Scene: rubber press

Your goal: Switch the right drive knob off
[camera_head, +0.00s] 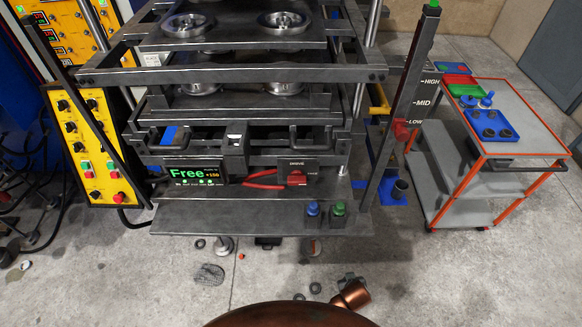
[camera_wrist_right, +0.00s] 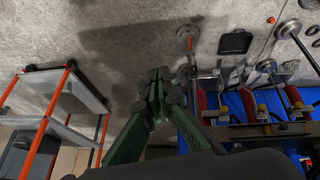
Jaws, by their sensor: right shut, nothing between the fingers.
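In the head view, a small red drive knob (camera_head: 297,178) sits on a dark panel marked DRIVE at the front right of the press (camera_head: 235,75). Its exact turn position is too small to read. A display (camera_head: 196,174) with green text "Free" and yellow digits is left of it, with a red curved piece (camera_head: 262,182) between them. My right gripper (camera_wrist_right: 159,76) shows only in the wrist view, its green fingers together and empty, over grey floor and apart from the knob. My left gripper is in neither view.
A yellow control box (camera_head: 88,140) with knobs and buttons is left of the press. Blue (camera_head: 313,208) and green (camera_head: 338,208) pieces stand on the front ledge. A post (camera_head: 408,95) marked HIGH, MID, LOW and an orange-framed cart (camera_head: 535,149) stand right. Loose parts lie on the floor.

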